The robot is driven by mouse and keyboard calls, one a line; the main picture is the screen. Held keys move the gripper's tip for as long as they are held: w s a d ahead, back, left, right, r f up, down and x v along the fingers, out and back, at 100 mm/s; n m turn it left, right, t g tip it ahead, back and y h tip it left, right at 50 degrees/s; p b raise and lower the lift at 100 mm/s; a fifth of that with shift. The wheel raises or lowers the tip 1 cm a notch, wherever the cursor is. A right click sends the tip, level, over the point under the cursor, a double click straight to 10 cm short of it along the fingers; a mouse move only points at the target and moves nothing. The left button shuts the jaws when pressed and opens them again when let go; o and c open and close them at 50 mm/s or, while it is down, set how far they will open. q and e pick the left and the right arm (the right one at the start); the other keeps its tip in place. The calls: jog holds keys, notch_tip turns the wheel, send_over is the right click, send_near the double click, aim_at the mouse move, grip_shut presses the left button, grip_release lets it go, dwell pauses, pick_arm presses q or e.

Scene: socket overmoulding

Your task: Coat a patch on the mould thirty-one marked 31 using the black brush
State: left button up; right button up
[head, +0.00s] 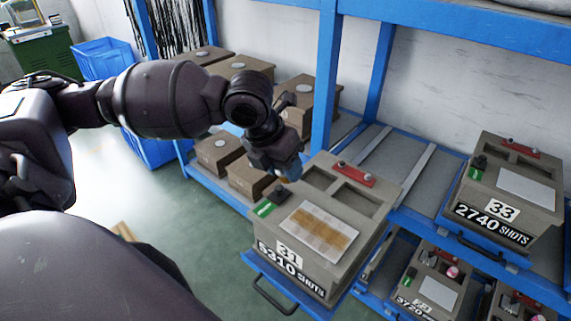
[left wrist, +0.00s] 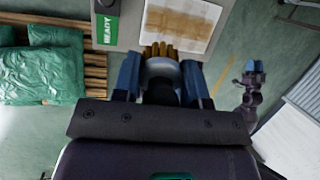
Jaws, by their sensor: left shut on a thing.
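Mould 31 (head: 360,205) is a grey-brown block with a "31" plate and "5310 SHOTS" on its front, on a pulled-out blue shelf. The patch (head: 318,229) on its top is a pale rectangle with tan, streaky coating over much of it; it also shows in the left wrist view (left wrist: 180,22). My left gripper (head: 286,174) is beside the mould's far left edge. In the left wrist view its blue fingers (left wrist: 162,78) are shut on the black brush (left wrist: 160,68), whose tan bristles point toward the patch. My right gripper (left wrist: 254,67) is small at the right; its opening is unclear.
Mould 33 (head: 515,185) stands on the shelf at right, with more moulds below. Several brown boxes (head: 220,152) sit on the rack behind my left gripper. A blue upright (head: 326,80) rises behind mould 31. A green READY tag (head: 265,209) lies near the patch.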

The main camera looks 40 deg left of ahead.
aim_at(282, 181)
pick_arm(q)
jog(key=shift+d+f, duration=0.1)
jog(key=shift+f, duration=0.1)
notch_tip(282, 181, down, 2)
jog(key=b, duration=0.2)
jog(key=shift+b, duration=0.35)
notch_tip(282, 181, down, 2)
jog(key=shift+f+b, duration=0.1)
jog(key=shift+b, duration=1.05)
jog(key=shift+f+b, duration=0.2)
jog(key=shift+b, duration=0.1)
